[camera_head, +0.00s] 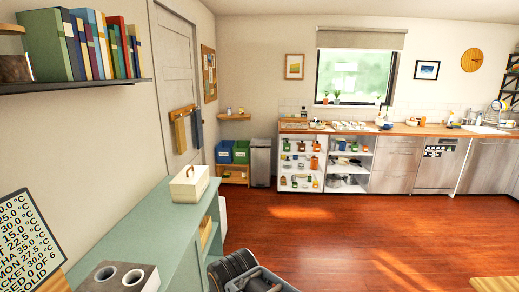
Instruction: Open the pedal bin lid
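The pedal bin (260,163) is a tall, narrow grey bin standing upright on the floor against the back wall. It is left of the open white shelf unit, and its lid looks closed. Its pedal is too small to make out. Dark grey parts of my arm and my gripper (258,280) show at the bottom edge, far from the bin and not touching it. The picture's edge cuts them off, so I cannot tell whether the fingers are open or shut.
Blue and green boxes (232,151) sit on a low wooden stand left of the bin. A green cabinet (150,222) with a cream box (189,184) runs along the left. White shelves (300,163) stand right of the bin. The red-brown wooden floor (310,235) is clear.

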